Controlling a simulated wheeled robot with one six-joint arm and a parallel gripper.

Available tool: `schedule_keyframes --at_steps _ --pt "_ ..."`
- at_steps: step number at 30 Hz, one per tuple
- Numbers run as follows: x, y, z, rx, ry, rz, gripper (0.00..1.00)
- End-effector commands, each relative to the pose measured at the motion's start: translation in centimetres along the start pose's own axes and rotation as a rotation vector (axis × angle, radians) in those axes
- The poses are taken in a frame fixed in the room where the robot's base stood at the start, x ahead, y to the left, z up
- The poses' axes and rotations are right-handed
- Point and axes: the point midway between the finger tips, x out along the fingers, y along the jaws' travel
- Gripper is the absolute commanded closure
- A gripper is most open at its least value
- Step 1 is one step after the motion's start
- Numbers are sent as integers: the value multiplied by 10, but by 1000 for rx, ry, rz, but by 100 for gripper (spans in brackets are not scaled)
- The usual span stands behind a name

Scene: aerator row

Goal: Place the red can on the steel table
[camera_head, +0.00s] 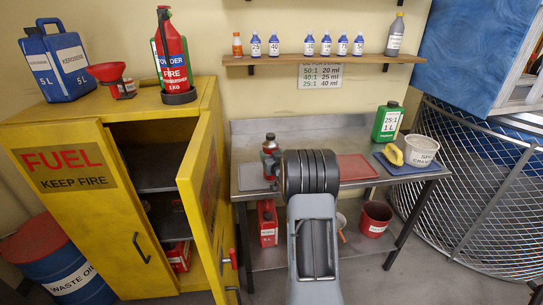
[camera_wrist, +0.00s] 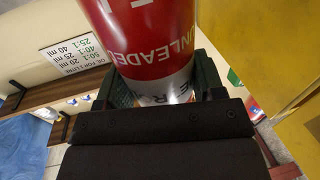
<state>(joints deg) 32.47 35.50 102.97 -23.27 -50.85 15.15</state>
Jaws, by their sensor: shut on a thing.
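My gripper (camera_wrist: 155,95) is shut on a red can (camera_wrist: 150,35) with a white band and "UNLEADED" lettering. The wrist view is upside down and the can fills its upper middle, between the dark fingers. In the head view, my wrist hides most of the gripper. A red can with a dark top (camera_head: 269,147) shows just left of my wrist, at the left part of the steel table (camera_head: 345,130). It looks like the held one, but I cannot tell for sure, nor whether its base touches the table.
On the table are a grey mat (camera_head: 250,177), a red mat (camera_head: 356,168), a green bottle (camera_head: 387,122), and a white tub (camera_head: 420,150) by a yellow item. The yellow cabinet's open door (camera_head: 208,190) stands close at the left. A bottle shelf (camera_head: 325,60) hangs above.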

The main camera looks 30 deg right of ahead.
Motion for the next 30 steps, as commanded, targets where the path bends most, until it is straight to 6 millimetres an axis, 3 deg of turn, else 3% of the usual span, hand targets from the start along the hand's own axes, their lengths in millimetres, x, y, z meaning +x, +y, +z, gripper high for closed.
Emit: schedule_keyframes --at_steps 2,3,11,21,30 --pt "0 0 3 0 1 0 65" --pt "0 0 3 0 0 0 37" --pt "0 0 2 0 0 0 12" --pt "0 0 -4 0 -1 0 12" --pt "-54 1 0 0 0 3 12"
